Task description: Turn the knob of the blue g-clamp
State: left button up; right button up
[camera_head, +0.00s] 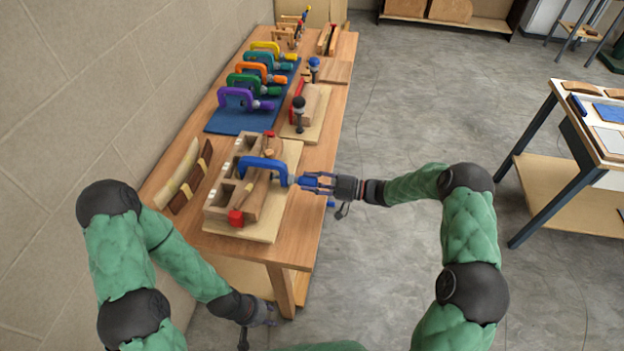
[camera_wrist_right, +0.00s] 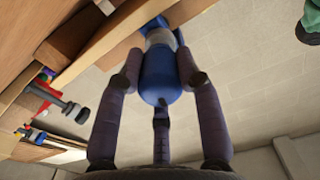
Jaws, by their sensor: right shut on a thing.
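The blue g-clamp (camera_head: 262,166) sits across the wooden form and bent strips on a board near the front of the workbench. Its blue knob (camera_head: 307,181) points right, past the bench edge side. My right gripper (camera_head: 318,182) reaches in from the right and is shut on the knob. In the right wrist view the blue knob (camera_wrist_right: 160,77) lies between my right gripper's fingers (camera_wrist_right: 160,85), with a grey part beyond it. My left gripper (camera_head: 262,316) hangs low beside the front bench leg, away from the clamp. Its fingers are too small and dark to tell their opening.
The wooden workbench (camera_head: 330,120) runs along the wall at left. A blue mat (camera_head: 225,122) holds several coloured g-clamps. Another form with a dark-handled clamp (camera_head: 299,112) stands behind the blue clamp. A second table (camera_head: 545,110) is at right, with open floor between.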

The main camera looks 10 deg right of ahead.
jog(key=m+p, duration=0.1)
jog(key=m, duration=0.2)
jog(key=shift+a+m, duration=0.1)
jog(key=shift+m, duration=0.3)
jog(key=m+p, duration=0.1)
jog(key=m, duration=0.2)
jog(key=shift+s+m+p, duration=0.1)
jog(key=shift+m+p, duration=0.2)
jog(key=m+p, duration=0.1)
jog(key=m, duration=0.2)
jog(key=shift+m, duration=0.3)
jog(key=m+p, duration=0.1)
jog(key=m, duration=0.3)
jog(key=shift+a, duration=0.1)
jog(key=m+p, duration=0.1)
jog(key=m, duration=0.5)
jog(key=shift+m, duration=0.4)
jog(key=m+p, duration=0.1)
jog(key=m, duration=0.5)
